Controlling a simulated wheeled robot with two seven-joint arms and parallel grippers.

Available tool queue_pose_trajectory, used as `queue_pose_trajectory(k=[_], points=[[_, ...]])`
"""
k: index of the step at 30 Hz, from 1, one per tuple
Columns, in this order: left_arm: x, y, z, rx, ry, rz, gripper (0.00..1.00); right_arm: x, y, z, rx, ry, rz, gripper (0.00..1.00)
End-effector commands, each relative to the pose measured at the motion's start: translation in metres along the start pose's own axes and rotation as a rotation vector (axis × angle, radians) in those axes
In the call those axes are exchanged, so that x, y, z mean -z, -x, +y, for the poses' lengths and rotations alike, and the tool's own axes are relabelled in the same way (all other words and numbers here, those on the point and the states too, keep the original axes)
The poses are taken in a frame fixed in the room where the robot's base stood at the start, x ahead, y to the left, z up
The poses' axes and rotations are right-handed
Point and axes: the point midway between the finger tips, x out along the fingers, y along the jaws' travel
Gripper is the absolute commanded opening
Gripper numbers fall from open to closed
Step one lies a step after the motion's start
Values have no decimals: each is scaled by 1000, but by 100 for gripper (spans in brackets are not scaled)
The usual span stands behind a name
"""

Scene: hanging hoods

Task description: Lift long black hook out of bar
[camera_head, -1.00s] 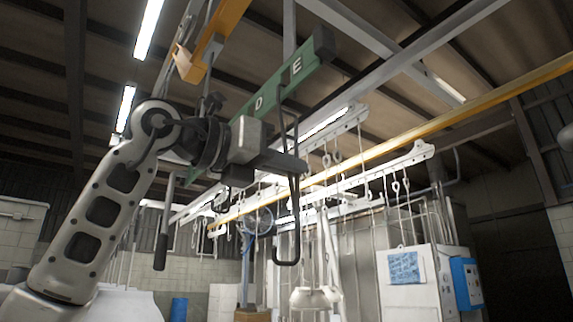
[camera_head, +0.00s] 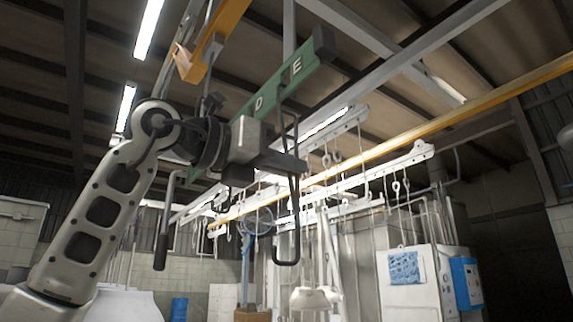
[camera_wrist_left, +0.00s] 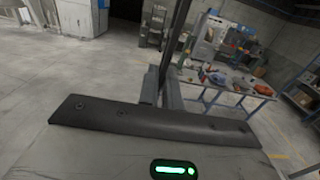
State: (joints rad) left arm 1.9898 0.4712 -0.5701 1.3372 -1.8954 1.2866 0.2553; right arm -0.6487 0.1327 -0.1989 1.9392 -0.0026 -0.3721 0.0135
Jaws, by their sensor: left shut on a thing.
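The long black hook (camera_head: 287,245) hangs from the green bar (camera_head: 279,87), which carries the letters D and E. Its upper loop is at the bar beside the E, and its lower bend hangs free. My left gripper (camera_head: 294,166) is shut on the hook's shank below the bar. In the left wrist view, the hook shows as a dark rod (camera_wrist_left: 178,35) rising from between the fingers (camera_wrist_left: 163,90). The exact contact between the hook's top and the bar is hard to make out. My right gripper is in neither view.
Another dark hook with a thick black end (camera_head: 161,250) hangs left of my gripper. A yellow rail (camera_head: 400,147) and white rails with several small hooks (camera_head: 395,187) run behind. A workbench (camera_wrist_left: 225,85) with clutter stands in the wrist view.

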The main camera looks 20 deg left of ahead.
Motion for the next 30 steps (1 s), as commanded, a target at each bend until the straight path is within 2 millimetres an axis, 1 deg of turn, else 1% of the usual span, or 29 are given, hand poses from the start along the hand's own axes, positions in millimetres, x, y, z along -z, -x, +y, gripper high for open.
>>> queue_pose_trajectory(k=[8, 24, 30], points=[[-2, 0, 0, 0, 0, -2, 0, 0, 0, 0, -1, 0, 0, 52], [-22, 0, 0, 0, 0, -1, 0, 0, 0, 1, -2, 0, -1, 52], [-27, 0, -1, 0, 0, -1, 0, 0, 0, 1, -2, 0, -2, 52]])
